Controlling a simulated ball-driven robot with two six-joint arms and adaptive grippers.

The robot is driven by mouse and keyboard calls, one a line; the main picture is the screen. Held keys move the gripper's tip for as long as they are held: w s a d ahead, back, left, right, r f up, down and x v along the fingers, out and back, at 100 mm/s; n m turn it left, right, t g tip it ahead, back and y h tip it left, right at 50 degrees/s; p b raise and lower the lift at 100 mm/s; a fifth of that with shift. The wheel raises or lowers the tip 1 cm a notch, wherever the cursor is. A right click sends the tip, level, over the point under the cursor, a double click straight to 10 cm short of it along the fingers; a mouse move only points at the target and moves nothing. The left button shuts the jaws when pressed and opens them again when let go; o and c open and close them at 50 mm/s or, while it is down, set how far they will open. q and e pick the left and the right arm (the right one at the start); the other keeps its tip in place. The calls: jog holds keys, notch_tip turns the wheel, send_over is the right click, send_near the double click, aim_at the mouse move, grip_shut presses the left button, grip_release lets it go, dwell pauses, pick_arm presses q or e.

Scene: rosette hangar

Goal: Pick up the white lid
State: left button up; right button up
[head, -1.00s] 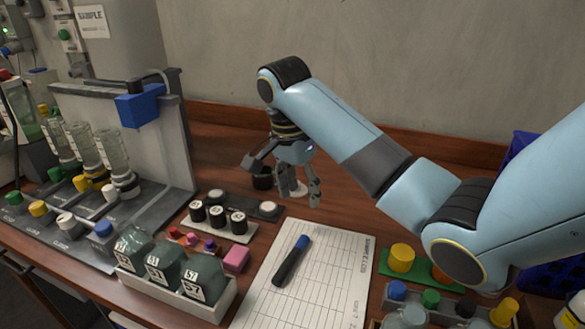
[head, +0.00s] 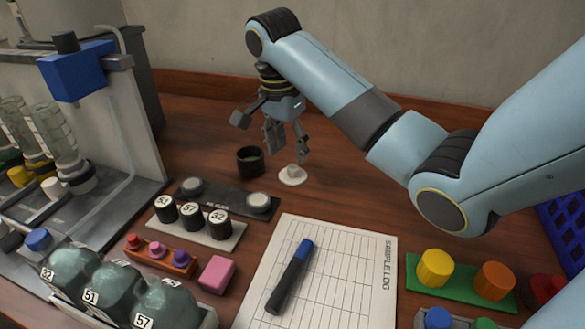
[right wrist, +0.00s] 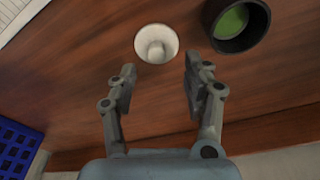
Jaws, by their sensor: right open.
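The white lid (head: 292,175) lies flat on the wooden table, its small knob upward. In the right wrist view the lid (right wrist: 156,44) is a pale disc beyond the fingertips, roughly between their lines. My right gripper (head: 288,150) is open and empty, above and slightly behind the lid, pointing down. In the right wrist view its two fingers (right wrist: 160,78) are spread apart and do not touch the lid. A black round cup (head: 250,160) stands just left of the lid; the right wrist view shows green inside this cup (right wrist: 238,22). My left gripper is not in view.
A dark tray (head: 228,198) with two pale discs lies in front of the cup. A sample log sheet (head: 340,270) with a marker (head: 290,276) lies nearer. A green block (head: 460,282) with coloured pegs is at right. The table right of the lid is clear.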

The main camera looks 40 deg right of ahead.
aim_at(293, 167)
jog(key=f, duration=0.4)
jog(key=shift+s+d+f, duration=0.2)
jog(key=shift+d+f, duration=0.15)
jog(key=shift+f, duration=0.05)
jog(key=c, duration=0.9)
